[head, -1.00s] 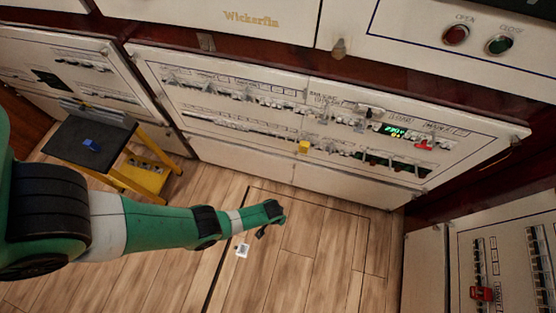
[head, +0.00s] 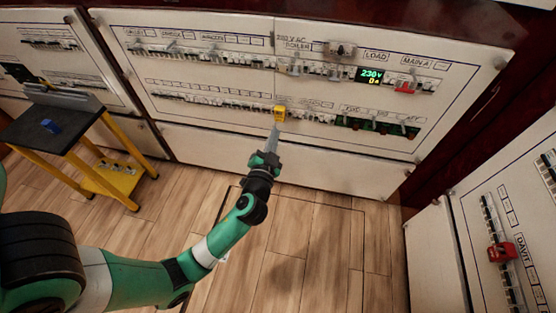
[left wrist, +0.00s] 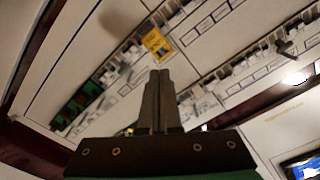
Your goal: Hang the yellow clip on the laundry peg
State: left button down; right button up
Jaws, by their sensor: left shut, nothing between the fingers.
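The yellow clip (head: 280,113) sits on the lower breaker row of the middle panel (head: 225,143), left of the green-edged breakers. My left gripper (head: 276,131) points up at it from just below, with its fingers shut and empty. In the left wrist view the shut fingertips (left wrist: 160,76) are below the clip (left wrist: 157,44), with a visible gap in the picture. I cannot tell how far apart they are in depth. The laundry peg cannot be made out among the small labels. My right gripper is not in view.
A red clip (head: 405,87) is on the upper row beside a lit display (head: 370,76). Another red clip (head: 501,252) is on the right panel. A yellow-framed stand (head: 107,185) with a blue block (head: 51,126) is at the left. The wooden floor between is clear.

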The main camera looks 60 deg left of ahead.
pick_arm(q)
jog(key=x, duration=0.6)
jog(key=shift+a+f, duration=0.3)
jog(key=shift+a, duration=0.25)
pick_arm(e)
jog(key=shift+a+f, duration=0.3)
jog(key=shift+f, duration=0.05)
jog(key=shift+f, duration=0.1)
pick_arm(q)
jog(key=p+v, duration=0.1)
jog(key=v, duration=1.3)
jog(key=shift+s+d, duration=0.15)
jog(key=shift+d, duration=0.15)
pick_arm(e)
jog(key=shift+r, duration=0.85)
